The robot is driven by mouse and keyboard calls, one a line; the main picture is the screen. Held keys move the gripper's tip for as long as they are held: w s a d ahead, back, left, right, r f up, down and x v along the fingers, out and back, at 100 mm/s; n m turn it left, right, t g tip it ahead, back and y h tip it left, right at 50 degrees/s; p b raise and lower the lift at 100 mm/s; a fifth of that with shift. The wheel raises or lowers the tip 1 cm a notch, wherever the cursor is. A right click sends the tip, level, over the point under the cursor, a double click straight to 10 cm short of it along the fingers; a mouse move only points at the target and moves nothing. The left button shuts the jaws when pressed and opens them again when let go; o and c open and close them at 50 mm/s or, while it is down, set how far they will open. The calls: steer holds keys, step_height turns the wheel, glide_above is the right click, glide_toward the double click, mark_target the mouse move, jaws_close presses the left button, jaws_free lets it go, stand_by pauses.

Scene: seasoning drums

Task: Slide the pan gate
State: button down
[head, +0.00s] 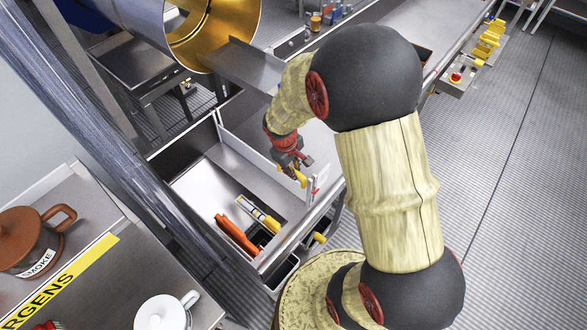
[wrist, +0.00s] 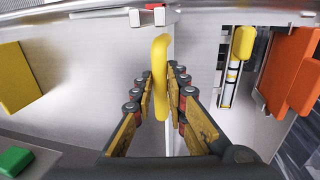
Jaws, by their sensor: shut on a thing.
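My gripper (head: 291,163) reaches down into a steel pan (head: 205,190) in the head view. In the wrist view my gripper (wrist: 158,88) has its fingers on both sides of an upright yellow handle (wrist: 160,65) and is shut on it. The handle sits on the gate, a thin upright plate (wrist: 168,138) seen edge-on there. The gate (head: 246,146) crosses the pan and divides it in two in the head view. A small red mark (head: 316,186) shows at the pan's rim near the gate's end. The fingers hide most of the handle in the head view.
A brown pot (head: 28,240) and white pot (head: 163,313) stand at left.

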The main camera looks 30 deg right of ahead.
step_height(320, 180, up, 5)
steer(key=p, duration=0.3)
steer(key=shift+f, duration=0.2)
steer(key=c, duration=1.8)
jaws_free()
steer(key=shift+c, duration=0.2)
steer(key=shift+o, duration=0.4)
step_height(320, 180, up, 12)
steer(key=a, duration=0.2)
steer(key=shift+s+a+f, duration=0.15)
steer(key=shift+s, duration=0.2)
